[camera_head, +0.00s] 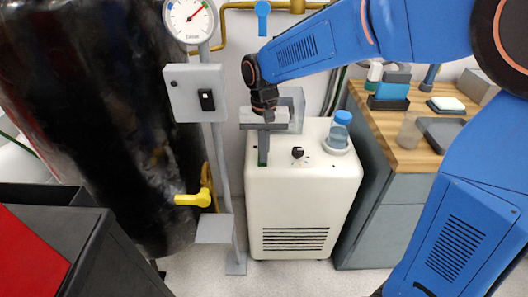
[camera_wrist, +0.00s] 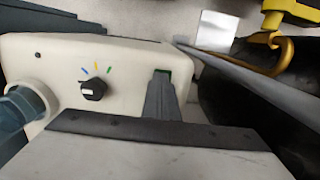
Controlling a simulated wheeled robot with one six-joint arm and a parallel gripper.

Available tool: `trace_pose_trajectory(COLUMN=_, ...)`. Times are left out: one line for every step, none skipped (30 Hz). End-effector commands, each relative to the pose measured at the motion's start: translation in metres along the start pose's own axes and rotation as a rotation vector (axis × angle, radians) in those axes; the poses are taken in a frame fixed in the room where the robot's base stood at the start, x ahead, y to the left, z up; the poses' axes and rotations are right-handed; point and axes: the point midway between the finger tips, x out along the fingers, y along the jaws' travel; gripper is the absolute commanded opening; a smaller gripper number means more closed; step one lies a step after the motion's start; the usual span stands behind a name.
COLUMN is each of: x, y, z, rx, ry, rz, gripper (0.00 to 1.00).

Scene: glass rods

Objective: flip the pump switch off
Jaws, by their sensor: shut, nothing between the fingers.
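A white cabinet unit (camera_head: 303,205) stands on the floor. On its top panel a small green switch (camera_wrist: 166,73) shows in the wrist view, mostly hidden behind my fingertips. My gripper (camera_head: 263,160) is shut and empty, pointing down at that switch. In the wrist view my closed fingers (camera_wrist: 161,88) overlap it; I cannot tell whether they touch it or which way it is tipped. A black knob (camera_head: 297,152) with coloured marks sits beside it on the same panel; it also shows in the wrist view (camera_wrist: 93,88).
A blue-capped bottle (camera_head: 340,131) stands on the unit's right side. A grey post carries a box with a black rocker switch (camera_head: 206,100) and a gauge (camera_head: 189,17). A yellow valve handle (camera_head: 193,199) is low on the left. A wooden bench (camera_head: 385,132) stands right.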

Motion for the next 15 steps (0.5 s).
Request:
trace_pose_trajectory(x=0.004, y=0.001, z=-0.001, rx=0.002, ry=-0.003, rz=0.003, gripper=0.0)
trace_pose_trajectory(x=0.004, y=0.001, z=-0.002, rx=0.002, ry=-0.003, rz=0.003, gripper=0.0)
trace_pose_trajectory(x=0.004, y=0.001, z=-0.003, rx=0.002, ry=-0.003, rz=0.003, gripper=0.0)
trace_pose_trajectory(x=0.004, y=0.001, z=-0.004, rx=0.002, ry=-0.003, rz=0.003, gripper=0.0)
trace_pose_trajectory(x=0.004, y=0.001, z=-0.005, rx=0.002, ry=-0.003, rz=0.003, gripper=0.0)
trace_pose_trajectory(x=0.004, y=0.001, z=-0.006, rx=0.002, ry=-0.002, rz=0.003, gripper=0.0)
trace_pose_trajectory(x=0.004, y=0.001, z=-0.007, rx=0.002, ry=-0.003, rz=0.004, gripper=0.0)
trace_pose_trajectory(x=0.004, y=0.001, z=-0.008, rx=0.002, ry=-0.003, rz=0.004, gripper=0.0)
trace_pose_trajectory(x=0.003, y=0.001, z=-0.01, rx=0.002, ry=-0.003, rz=0.004, gripper=0.0)
trace_pose_trajectory(x=0.003, y=0.001, z=-0.011, rx=0.002, ry=-0.003, rz=0.004, gripper=0.0)
trace_pose_trajectory(x=0.003, y=0.001, z=-0.012, rx=0.002, ry=-0.003, rz=0.004, gripper=0.0)
trace_pose_trajectory(x=0.002, y=0.001, z=-0.014, rx=0.003, ry=-0.003, rz=0.004, gripper=0.0)
trace_pose_trajectory(x=0.002, y=0.001, z=-0.015, rx=0.003, ry=-0.003, rz=0.004, gripper=0.0)
trace_pose_trajectory(x=0.002, y=0.001, z=-0.016, rx=0.003, ry=-0.003, rz=0.004, gripper=0.0)
trace_pose_trajectory(x=0.002, y=0.001, z=-0.017, rx=0.003, ry=-0.003, rz=0.004, gripper=0.0)
